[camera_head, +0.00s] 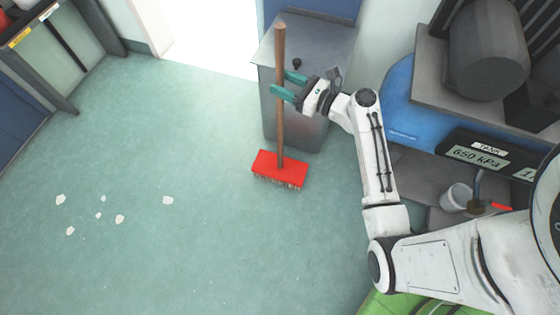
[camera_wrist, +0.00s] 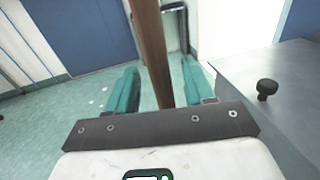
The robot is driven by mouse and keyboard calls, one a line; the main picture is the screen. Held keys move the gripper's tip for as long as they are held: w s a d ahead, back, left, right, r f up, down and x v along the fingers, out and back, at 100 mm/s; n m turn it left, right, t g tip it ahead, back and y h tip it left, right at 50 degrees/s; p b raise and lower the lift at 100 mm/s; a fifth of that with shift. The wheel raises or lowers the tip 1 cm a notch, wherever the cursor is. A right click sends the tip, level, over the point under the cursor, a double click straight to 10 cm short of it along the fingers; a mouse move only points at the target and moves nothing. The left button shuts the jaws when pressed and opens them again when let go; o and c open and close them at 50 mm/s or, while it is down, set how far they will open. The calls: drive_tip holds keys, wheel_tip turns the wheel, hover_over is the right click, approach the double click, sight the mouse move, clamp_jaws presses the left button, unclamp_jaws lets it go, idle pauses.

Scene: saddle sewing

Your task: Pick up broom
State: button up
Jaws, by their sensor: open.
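The broom (camera_head: 280,168) stands upright in the head view, its red head on the green floor and its brown wooden handle rising past the front of a grey metal cabinet. My gripper (camera_head: 283,84) is at the upper part of the handle, coming from the right, with its teal fingers open. In the wrist view the handle (camera_wrist: 152,50) runs between the two teal fingers of my gripper (camera_wrist: 160,88). Gaps show between the handle and each finger. The broom head is hidden in the wrist view.
The grey cabinet (camera_head: 335,45) with a black knob (camera_wrist: 267,88) is close to the right of the handle. A blue tank (camera_head: 398,110) and a white cup (camera_head: 456,196) are further right. Several pale scraps (camera_head: 120,219) lie on the open floor at left.

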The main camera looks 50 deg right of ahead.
drive_tip(key=shift+w+a, duration=0.15)
drive_tip(key=shift+w, duration=0.75)
drive_tip(key=c, duration=0.9)
drive_tip(key=shift+r, duration=0.15)
clamp_jaws()
drive_tip(key=shift+r, duration=0.1)
